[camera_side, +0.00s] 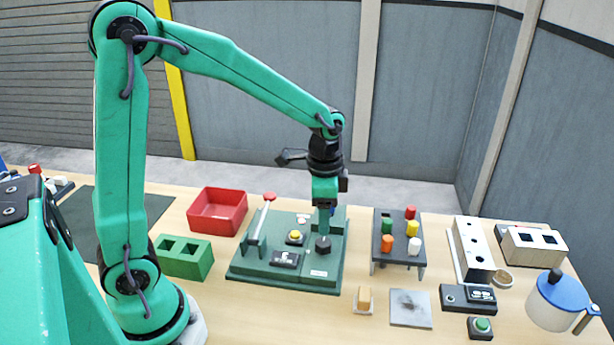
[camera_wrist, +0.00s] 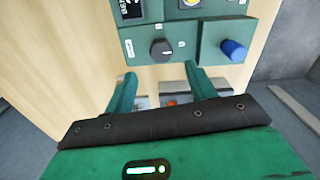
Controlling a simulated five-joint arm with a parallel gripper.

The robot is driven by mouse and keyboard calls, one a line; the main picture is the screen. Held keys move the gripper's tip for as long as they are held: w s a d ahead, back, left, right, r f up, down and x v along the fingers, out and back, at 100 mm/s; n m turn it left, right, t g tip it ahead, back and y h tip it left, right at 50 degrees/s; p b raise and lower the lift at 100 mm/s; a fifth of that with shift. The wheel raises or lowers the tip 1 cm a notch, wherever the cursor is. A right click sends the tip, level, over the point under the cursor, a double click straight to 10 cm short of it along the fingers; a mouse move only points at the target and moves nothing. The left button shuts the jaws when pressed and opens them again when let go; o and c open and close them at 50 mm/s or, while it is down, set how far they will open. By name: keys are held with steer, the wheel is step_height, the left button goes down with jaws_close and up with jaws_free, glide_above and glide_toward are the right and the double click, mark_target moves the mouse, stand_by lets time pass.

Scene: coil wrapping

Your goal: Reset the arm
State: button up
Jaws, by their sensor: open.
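My gripper (camera_side: 323,232) hangs from the arm over the right part of a green panel (camera_side: 250,275), pointing down. It is open and empty. In the wrist view its two green fingers (camera_wrist: 160,76) stand apart, with no object between them. A black knob (camera_wrist: 162,48) on the panel shows just beyond the fingertips; in the side view the dark knob (camera_side: 323,246) is right below the fingers. I cannot tell whether they touch. A blue rounded peg (camera_wrist: 233,49) is right of the knob in the wrist view.
The panel also bears a yellow button (camera_side: 295,236), a display (camera_side: 285,259) and a red-ended lever (camera_side: 269,197). A red bin (camera_side: 217,212) and a green two-hole block (camera_side: 184,257) stand left. A peg rack (camera_side: 398,245), white block (camera_side: 470,250) and blue-lidded jug (camera_side: 556,303) stand right.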

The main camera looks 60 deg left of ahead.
steer(key=shift+r, duration=0.1)
steer(key=s+a+r+n+t, duration=0.1)
steer(key=s+r+n+t, duration=0.4)
steer(key=s+r, duration=0.6)
steer(key=shift+s+a+n, duration=0.25)
steer(key=shift+s+n, duration=0.95)
steer(key=shift+s, duration=0.7)
